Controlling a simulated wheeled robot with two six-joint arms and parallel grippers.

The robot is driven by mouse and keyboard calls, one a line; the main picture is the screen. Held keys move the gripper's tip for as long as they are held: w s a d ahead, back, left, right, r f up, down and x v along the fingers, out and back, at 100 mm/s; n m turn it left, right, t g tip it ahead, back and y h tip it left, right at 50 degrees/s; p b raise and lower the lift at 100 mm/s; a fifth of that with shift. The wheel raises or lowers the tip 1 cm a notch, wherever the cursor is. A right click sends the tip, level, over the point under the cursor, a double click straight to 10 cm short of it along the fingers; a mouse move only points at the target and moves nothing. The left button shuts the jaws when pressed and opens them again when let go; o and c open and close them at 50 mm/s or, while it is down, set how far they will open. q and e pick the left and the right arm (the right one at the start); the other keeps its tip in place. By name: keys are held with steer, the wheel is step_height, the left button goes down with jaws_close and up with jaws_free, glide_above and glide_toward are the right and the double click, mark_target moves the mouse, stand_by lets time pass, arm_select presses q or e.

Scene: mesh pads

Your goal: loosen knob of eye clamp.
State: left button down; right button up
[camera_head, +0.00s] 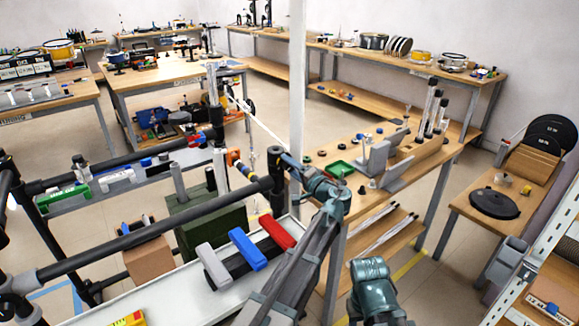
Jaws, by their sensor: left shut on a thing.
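A long black bar (150,235) runs across the left and middle, with its right end close to my left gripper. My left gripper (279,160) is at the end of my teal and grey arm, beside a small dark clamp fitting (275,182) at the bar's end. It is shut on what seems to be the knob of the eye clamp. The knob is too small and too covered to make out, and its turn cannot be read.
Grey, blue and red blocks (247,250) sit on a white bench in front. A tall white pole (297,80) rises just behind. A wooden workbench (340,155) stands to the right.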

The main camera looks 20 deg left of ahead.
arm_select(q)
steer(key=shift+s+f+n, duration=0.1)
steer(key=shift+n, duration=0.4)
steer(key=shift+c, duration=1.5)
jaws_free()
